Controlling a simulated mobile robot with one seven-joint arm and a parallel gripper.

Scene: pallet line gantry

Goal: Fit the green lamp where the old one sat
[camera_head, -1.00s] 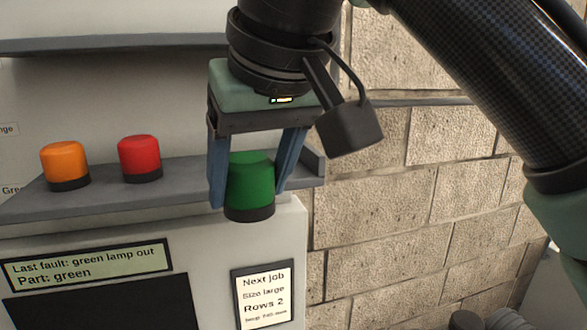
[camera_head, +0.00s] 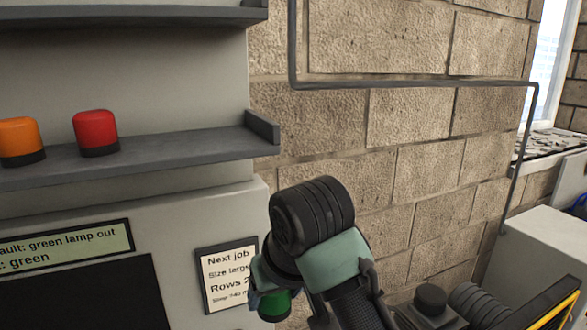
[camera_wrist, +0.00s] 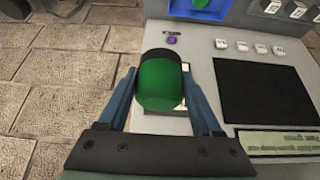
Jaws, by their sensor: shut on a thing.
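My gripper (camera_wrist: 160,72) is shut on the green lamp (camera_wrist: 160,86), a green cap with a black base. In the wrist view the lamp sits between the two blue fingers, base end away from the palm. In the head view my gripper (camera_head: 268,290) is low in front of the cabinet, beside the job card, with the green lamp (camera_head: 274,306) partly hidden at its end. The place where the old lamp sat cannot be made out for sure.
An orange lamp (camera_head: 20,138) and a red lamp (camera_head: 95,130) stand on the grey shelf (camera_head: 190,150). The cabinet has a fault display (camera_head: 65,246), a dark screen (camera_wrist: 262,92), a purple button (camera_wrist: 172,40) and several white buttons (camera_wrist: 241,47). A pipe (camera_head: 410,85) runs along the wall.

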